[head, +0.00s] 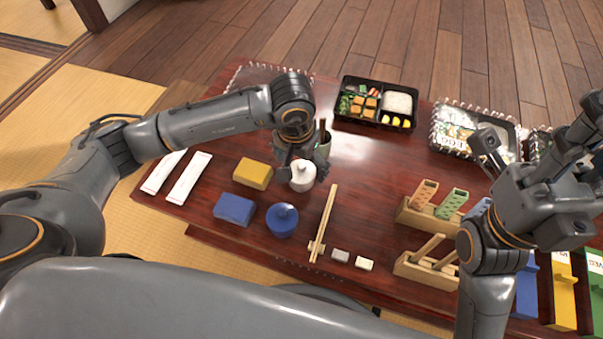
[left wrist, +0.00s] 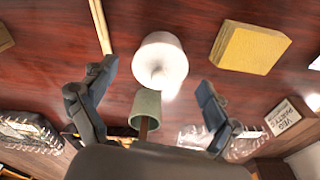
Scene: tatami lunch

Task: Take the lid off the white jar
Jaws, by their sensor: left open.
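The white jar (head: 302,178) stands on the dark red table with its white knobbed lid on. My left gripper (head: 303,165) is above it, pointing down, with its fingers at either side of the jar. In the left wrist view the jar (left wrist: 160,62) shows from above, beyond and between the spread fingers of the left gripper (left wrist: 152,100). The left gripper is open and holds nothing. My right gripper (head: 540,135) is raised at the right of the head view, its fingers spread and empty, far from the jar.
A green cup (head: 323,147) with sticks stands close behind the jar. A blue lidded jar (head: 282,221), yellow block (head: 253,173) and blue block (head: 234,209) are nearby. Chopsticks (head: 325,222) lie to the right. A bento box (head: 376,103) and wooden racks (head: 427,270) are further off.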

